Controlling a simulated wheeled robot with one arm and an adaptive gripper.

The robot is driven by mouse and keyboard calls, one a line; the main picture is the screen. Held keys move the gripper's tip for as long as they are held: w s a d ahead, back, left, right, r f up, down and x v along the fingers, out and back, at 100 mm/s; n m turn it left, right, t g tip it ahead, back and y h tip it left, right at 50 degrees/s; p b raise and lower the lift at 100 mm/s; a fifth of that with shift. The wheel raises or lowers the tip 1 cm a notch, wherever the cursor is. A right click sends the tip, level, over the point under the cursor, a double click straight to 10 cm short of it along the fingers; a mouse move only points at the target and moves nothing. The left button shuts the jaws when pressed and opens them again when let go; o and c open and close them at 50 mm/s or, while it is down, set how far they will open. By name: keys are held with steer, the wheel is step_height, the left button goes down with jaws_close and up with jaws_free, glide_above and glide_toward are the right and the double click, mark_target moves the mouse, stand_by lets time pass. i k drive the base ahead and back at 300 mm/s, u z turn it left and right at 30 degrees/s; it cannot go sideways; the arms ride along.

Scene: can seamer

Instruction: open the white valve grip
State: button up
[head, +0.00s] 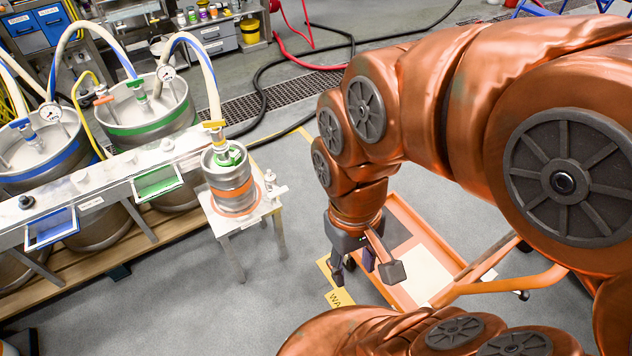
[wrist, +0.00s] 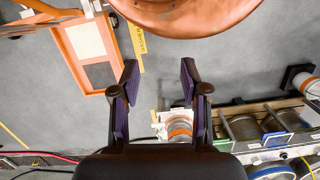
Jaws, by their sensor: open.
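A small white valve-like fitting (head: 270,184) sits on the white stand (head: 228,222), just right of a small steel keg (head: 232,184) with an orange band. I take it for the white valve grip; its handle is too small to make out. My gripper (head: 352,268) hangs to the right of the stand, pointing down, apart from everything. In the wrist view my gripper (wrist: 159,75) has its two fingers wide apart with nothing between them.
An orange cart (head: 402,292) stands beside and below my gripper. Left are large steel kegs (head: 136,118) with hoses behind a metal rail (head: 100,190) bearing blue and green frames. Black and red hoses lie on the floor behind. Grey floor is clear before the stand.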

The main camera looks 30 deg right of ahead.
mark_target(276, 191)
steer(key=u, duration=0.3)
steer(key=k, duration=1.1)
steer(key=u, duration=1.25)
steer(key=i, duration=0.85)
steer(key=z, duration=0.7)
